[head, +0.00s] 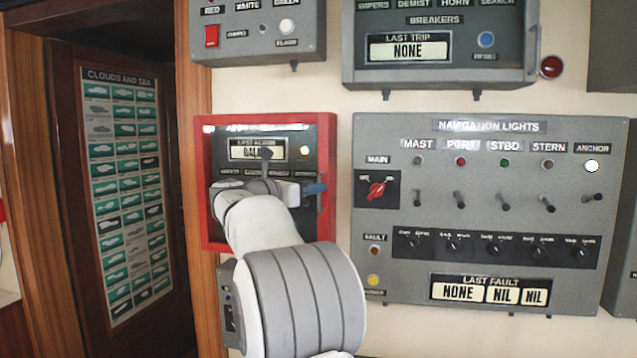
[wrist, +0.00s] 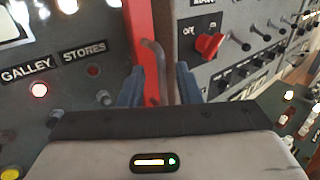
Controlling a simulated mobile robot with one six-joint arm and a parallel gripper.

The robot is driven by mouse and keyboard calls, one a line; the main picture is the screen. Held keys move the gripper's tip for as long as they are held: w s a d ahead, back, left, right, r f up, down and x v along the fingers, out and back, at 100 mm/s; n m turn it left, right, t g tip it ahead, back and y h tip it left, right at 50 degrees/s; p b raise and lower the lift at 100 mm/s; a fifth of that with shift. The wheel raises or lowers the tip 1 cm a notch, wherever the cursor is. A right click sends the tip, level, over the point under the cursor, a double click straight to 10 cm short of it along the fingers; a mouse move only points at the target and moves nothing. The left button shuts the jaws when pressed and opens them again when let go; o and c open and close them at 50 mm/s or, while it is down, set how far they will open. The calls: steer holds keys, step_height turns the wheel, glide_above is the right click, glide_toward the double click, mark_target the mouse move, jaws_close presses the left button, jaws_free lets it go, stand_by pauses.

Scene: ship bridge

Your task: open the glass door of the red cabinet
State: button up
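The red cabinet (head: 205,165) hangs on the wall in the middle of the head view, a red frame around a grey alarm panel. Its glass door (head: 222,155) looks closed; the glass itself is hard to make out. My arm covers the cabinet's lower middle. My gripper (head: 314,188) is at the right side of the frame, its blue fingers showing there. In the wrist view, a grey bent handle (wrist: 154,62) stands beside the red frame edge (wrist: 141,25). My gripper (wrist: 160,80) is open with a finger on each side of the handle; a gap shows on the right.
The navigation lights panel (head: 480,215), with switches and knobs, is close to the right of the cabinet. Two grey boxes, one a breakers panel (head: 440,75), hang above. A wooden door frame (head: 195,60) is on the left. A small grey box (head: 227,300) is below.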

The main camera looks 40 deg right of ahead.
steer(key=shift+d, duration=0.6)
jaws_close()
